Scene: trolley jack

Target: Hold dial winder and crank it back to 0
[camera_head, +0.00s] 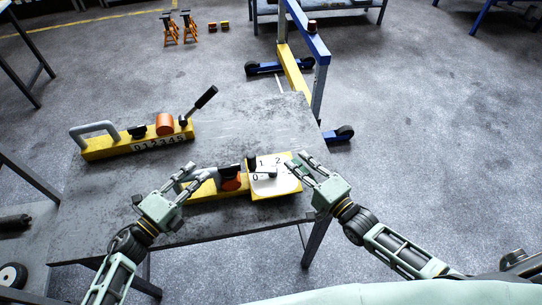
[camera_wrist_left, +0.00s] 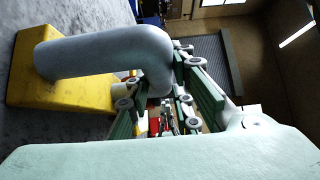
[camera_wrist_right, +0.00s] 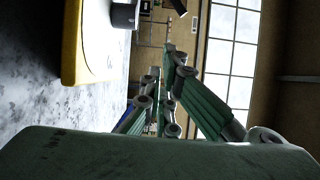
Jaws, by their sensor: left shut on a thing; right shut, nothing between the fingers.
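The dial winder has a yellow base (camera_head: 218,192) at the table's front, with a white dial plate (camera_head: 285,183) marked 0, 1 and 2 at its right end. A dark knob (camera_head: 251,164) stands at the dial; a crank arm shows over the plate. My left gripper (camera_head: 190,176) is shut on the winder's grey handle (camera_wrist_left: 100,55), at its bent end in the left wrist view. My right gripper (camera_head: 308,164) is shut and empty, just right of the dial plate and apart from the knob. In the right wrist view, the winder's yellow edge (camera_wrist_right: 72,45) is at upper left.
A second yellow device (camera_head: 105,148) with a grey handle, numbered strip and black lever stands at the table's back left. The grey table's (camera_head: 260,115) back right is clear. A blue-and-yellow hoist (camera_head: 307,45) stands behind; orange jack stands (camera_head: 188,27) are on the floor.

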